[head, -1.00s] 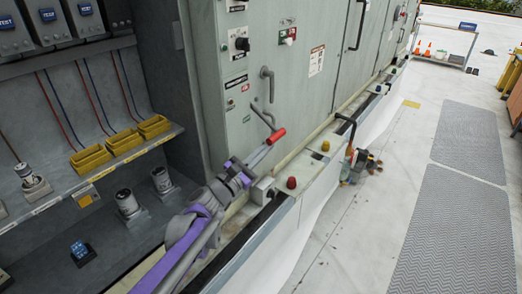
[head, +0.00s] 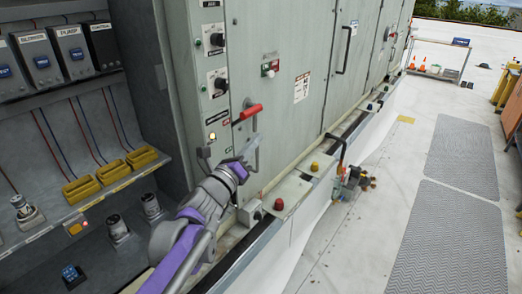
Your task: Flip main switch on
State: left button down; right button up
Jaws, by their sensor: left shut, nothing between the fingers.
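The main switch lever has a red grip (head: 246,113) and sits on the tall grey-green cabinet (head: 292,118). The grip now points up and left, in front of the cabinet door. My right gripper is not in view.
Black rotary knobs (head: 220,83) sit above the light. A red button (head: 279,204) and a yellow button (head: 314,166) stand on the ledge below. Yellow bins (head: 113,172) line the shelf at left.

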pick_arm(q)
jog(key=shift+w+a+r+n+y+p, duration=0.2)
jog(key=shift+a+r+n, duration=0.1)
jog(key=shift+r+n, duration=0.45)
jog(key=shift+w+a+r+n+y+p, duration=0.15)
jog(key=shift+a+r+n+y, duration=0.1)
jog(key=shift+r+n, duration=0.45)
jog(key=shift+w+a+r+n+y+p, duration=0.1)
jog(key=shift+w+a+r+n+y, duration=0.15)
jog(key=shift+r+n, duration=0.45)
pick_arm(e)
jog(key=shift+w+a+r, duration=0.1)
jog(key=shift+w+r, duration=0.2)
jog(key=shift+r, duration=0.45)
pick_arm(q)
jog(key=shift+r, duration=0.1)
jog(key=shift+a, duration=0.1)
